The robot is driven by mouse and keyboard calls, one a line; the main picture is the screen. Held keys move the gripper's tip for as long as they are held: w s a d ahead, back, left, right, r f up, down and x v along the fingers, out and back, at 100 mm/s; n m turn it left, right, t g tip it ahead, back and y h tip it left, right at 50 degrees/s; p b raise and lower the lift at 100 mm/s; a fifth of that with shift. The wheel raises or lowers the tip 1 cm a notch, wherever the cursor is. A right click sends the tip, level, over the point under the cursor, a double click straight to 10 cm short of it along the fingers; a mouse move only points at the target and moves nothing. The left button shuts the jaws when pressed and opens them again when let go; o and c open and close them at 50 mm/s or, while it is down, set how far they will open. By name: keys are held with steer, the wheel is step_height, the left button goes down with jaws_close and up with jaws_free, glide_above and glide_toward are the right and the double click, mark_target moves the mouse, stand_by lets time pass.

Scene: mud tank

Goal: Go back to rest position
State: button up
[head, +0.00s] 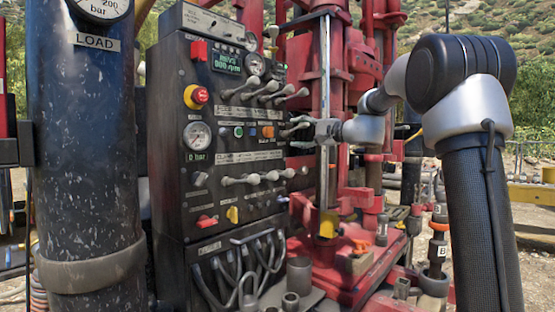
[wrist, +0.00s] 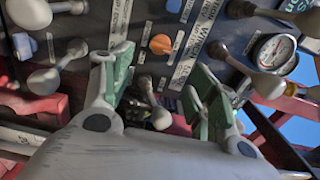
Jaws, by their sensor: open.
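My gripper (head: 297,131) is in front of the right edge of the black control panel (head: 173,150), level with its middle. It is small and partly merged with the levers there in the head view. In the wrist view my gripper (wrist: 160,78) has its two green-padded fingers spread apart. A grey-knobbed lever (wrist: 152,105) shows in the gap between them, and I cannot tell whether either finger touches it. An orange knob (wrist: 160,44) lies just beyond the fingertips. My arm reaches in from the right side of the head view.
Lever rows (head: 262,92) stick out of the panel above and below my gripper. Red drill machinery (head: 365,60) stands close behind and right. A thick dark column (head: 83,150) with a load gauge stands at left. Hoses and pipe pieces (head: 291,303) crowd the panel's foot.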

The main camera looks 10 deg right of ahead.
steer(key=s+d+f+n+g+h, duration=0.15)
steer(key=s+f+g, duration=0.3)
steer(key=f, duration=0.75)
steer(key=s+f+n+g+h, duration=0.25)
steer(key=s+f, duration=0.55)
steer(key=s, duration=0.4)
steer(key=s+d+f+n+g+h, duration=0.1)
steer(key=s+d+f+n+h, duration=0.1)
steer(key=s, duration=0.8)
steer(key=s+d+f+n+g+h, duration=0.1)
steer(key=s+d+f+n+h, duration=0.1)
steer(key=s, duration=0.8)
steer(key=s+d+f+n+g+h, duration=0.1)
steer(key=s+d+f+n+h, duration=0.1)
steer(key=s, duration=0.8)
steer(key=shift+s+f+n+h, duration=0.15)
steer(key=shift+n+h, duration=0.15)
